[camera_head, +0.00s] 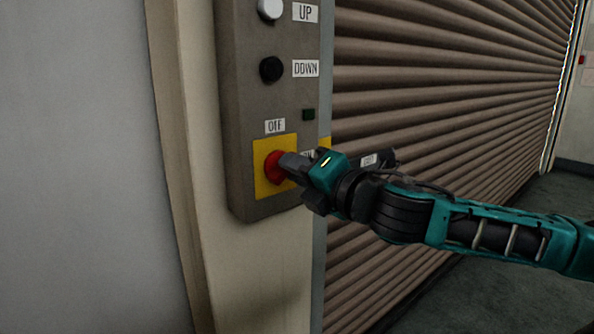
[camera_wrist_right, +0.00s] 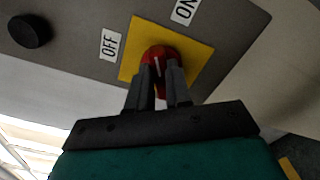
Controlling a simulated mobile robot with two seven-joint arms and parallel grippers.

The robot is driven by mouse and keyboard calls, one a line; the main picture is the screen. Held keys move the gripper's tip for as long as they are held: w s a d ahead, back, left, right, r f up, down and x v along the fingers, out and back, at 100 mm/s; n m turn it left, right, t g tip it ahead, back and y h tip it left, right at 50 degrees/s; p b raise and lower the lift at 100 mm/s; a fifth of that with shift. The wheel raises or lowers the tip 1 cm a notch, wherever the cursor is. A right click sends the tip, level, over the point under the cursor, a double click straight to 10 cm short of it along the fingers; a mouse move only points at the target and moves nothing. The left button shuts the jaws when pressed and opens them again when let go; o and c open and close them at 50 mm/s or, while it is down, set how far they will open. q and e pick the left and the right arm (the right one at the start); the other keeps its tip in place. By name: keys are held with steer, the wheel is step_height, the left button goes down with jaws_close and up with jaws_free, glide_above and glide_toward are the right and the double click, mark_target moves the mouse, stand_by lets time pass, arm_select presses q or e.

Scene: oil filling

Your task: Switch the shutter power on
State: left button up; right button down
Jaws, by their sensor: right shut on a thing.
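The shutter control box (camera_head: 244,110) is grey-brown and fixed to a pale post. Its red rotary power switch (camera_head: 273,166) sits on a yellow plate (camera_head: 262,185) near the bottom, beside a label reading OFF. In the right wrist view, the red switch (camera_wrist_right: 160,53) has a white mark and lies between the OFF label (camera_wrist_right: 110,45) and the ON label (camera_wrist_right: 186,9). My right gripper (camera_head: 286,164) is shut on the switch, with its two grey fingers (camera_wrist_right: 160,78) on either side of its grip. The fingers partly hide the switch. My left gripper is not in view.
Above the switch are a small dark green indicator (camera_head: 309,115), a black DOWN button (camera_head: 271,69) and a white UP button (camera_head: 270,9). The ribbed roller shutter (camera_head: 440,95) fills the right side. A plain grey wall (camera_head: 80,170) is at left.

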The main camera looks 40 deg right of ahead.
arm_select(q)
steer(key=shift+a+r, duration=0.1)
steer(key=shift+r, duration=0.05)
arm_select(e)
steer(key=m, duration=0.6)
steer(key=shift+f, duration=0.15)
steer(key=shift+m, duration=0.3)
steer(key=c, duration=1)
jaws_free()
steer(key=shift+c, duration=0.2)
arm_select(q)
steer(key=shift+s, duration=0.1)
